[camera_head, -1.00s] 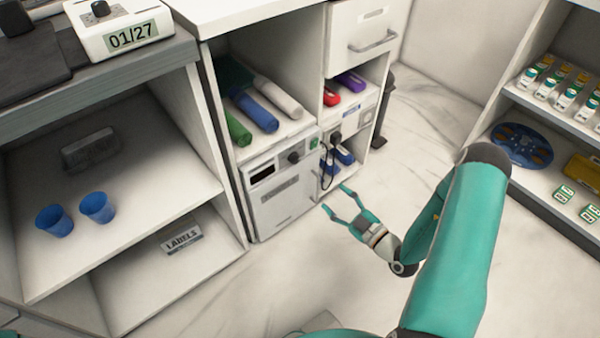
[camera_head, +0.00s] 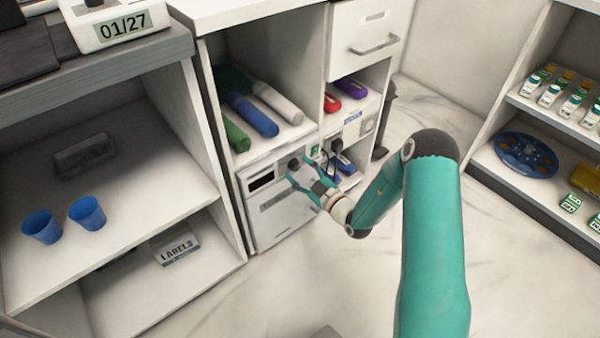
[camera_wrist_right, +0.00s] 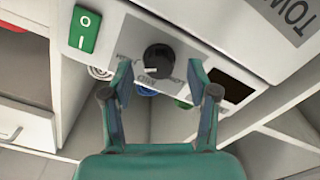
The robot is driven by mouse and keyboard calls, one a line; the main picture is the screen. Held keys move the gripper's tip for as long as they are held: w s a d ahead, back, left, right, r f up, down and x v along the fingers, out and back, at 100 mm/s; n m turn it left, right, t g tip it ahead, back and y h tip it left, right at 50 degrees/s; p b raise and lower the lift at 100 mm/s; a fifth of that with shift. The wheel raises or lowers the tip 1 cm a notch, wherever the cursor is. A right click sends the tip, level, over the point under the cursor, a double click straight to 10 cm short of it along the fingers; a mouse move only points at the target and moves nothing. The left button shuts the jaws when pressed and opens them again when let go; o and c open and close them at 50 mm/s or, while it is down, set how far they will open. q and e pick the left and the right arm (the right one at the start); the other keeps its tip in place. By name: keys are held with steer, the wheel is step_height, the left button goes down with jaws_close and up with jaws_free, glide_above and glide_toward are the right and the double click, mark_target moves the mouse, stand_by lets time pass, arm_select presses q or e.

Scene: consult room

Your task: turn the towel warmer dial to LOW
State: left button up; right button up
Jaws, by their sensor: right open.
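The towel warmer (camera_head: 262,212) is a white box in the lower part of the middle cabinet. Its dark round dial (camera_head: 293,164) is at the upper right of its front. A light mark shows on the dial's lower left side. My right gripper (camera_head: 302,177) is open in front of the dial; in the wrist view its fingers (camera_wrist_right: 159,72) are spread on both sides of the dial, not closed on it. My left gripper is out of view.
A green switch (camera_wrist_right: 85,30) sits beside the dial, and a dark display (camera_wrist_right: 231,84) is on the other side. Rolled towels (camera_head: 252,114) lie on the shelf above. A dark plug and cord (camera_head: 336,147) are right of the warmer. The floor in front is clear.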

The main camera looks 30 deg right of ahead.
steer(key=shift+w, duration=0.3)
jaws_close()
